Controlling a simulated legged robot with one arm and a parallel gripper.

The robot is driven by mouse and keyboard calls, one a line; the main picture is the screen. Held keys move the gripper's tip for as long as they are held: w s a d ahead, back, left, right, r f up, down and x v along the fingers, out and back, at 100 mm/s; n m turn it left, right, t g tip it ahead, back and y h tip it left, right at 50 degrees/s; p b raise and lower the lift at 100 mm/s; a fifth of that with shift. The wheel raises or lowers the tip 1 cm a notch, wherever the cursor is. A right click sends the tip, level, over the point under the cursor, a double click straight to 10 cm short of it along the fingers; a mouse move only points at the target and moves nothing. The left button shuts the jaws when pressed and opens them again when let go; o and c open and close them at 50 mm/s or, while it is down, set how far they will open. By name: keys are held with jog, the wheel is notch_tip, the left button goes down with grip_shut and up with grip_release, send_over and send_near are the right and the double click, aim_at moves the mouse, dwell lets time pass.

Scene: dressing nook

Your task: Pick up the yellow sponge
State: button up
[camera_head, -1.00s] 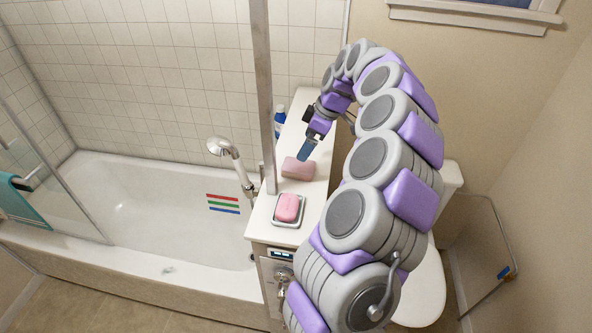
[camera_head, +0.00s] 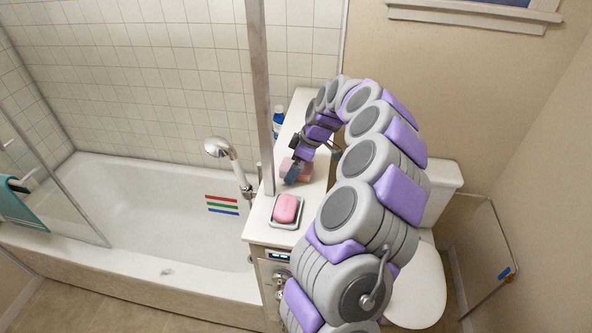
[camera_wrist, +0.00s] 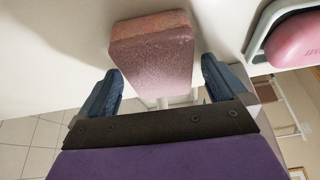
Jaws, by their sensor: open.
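No yellow sponge shows; the sponge-like block on the white counter is pink (camera_wrist: 152,55). In the head view the pink block (camera_head: 304,173) is partly hidden behind my gripper (camera_head: 292,175). In the wrist view my gripper (camera_wrist: 162,68) is open, with one blue finger on each side of the block's near end. Gaps show between the fingers and the block. The block appears to rest on the counter.
A pink soap bar (camera_head: 286,208) sits in a dish (camera_head: 275,222) nearer on the counter (camera_head: 262,232). A blue bottle (camera_head: 279,122) stands farther back. A metal post (camera_head: 262,100) rises along the counter's left edge, beside the bathtub (camera_head: 150,215). A toilet (camera_head: 420,290) is at right.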

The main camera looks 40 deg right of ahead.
jog(key=shift+d, duration=0.15)
jog(key=shift+f+b, duration=0.2)
jog(key=shift+b, duration=0.1)
jog(key=c, duration=1.1)
jog(key=shift+r, duration=0.15)
jog(key=shift+c, duration=0.2)
jog(key=shift+r+p, duration=0.2)
jog(key=shift+p, duration=0.2)
notch_tip(320, 180, up, 10)
